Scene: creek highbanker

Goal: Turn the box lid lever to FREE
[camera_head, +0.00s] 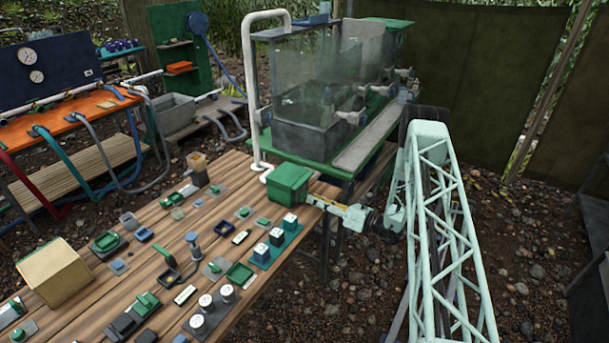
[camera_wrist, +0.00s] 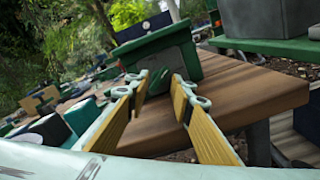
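A green box (camera_head: 288,183) with a sloped lid stands at the far right end of the wooden table, and it also shows in the wrist view (camera_wrist: 158,48), straight ahead of the fingers. My gripper (camera_head: 314,200) is right beside the box's right side in the head view. In the wrist view my gripper (camera_wrist: 161,87) is open, with its two yellow-padded fingers spread and the box's near face between and beyond the tips. A small green shape, perhaps the lever, shows on that face, partly behind the left finger. I cannot read its setting or any FREE mark. Contact is unclear.
The wooden table (camera_head: 75,238) holds many small switches and levers, a row of white-capped blocks (camera_head: 276,237) and a tan box (camera_head: 53,272). A white pipe (camera_head: 251,90) and a clear-sided tank (camera_head: 315,100) stand behind the green box. Gravel ground lies right of the table.

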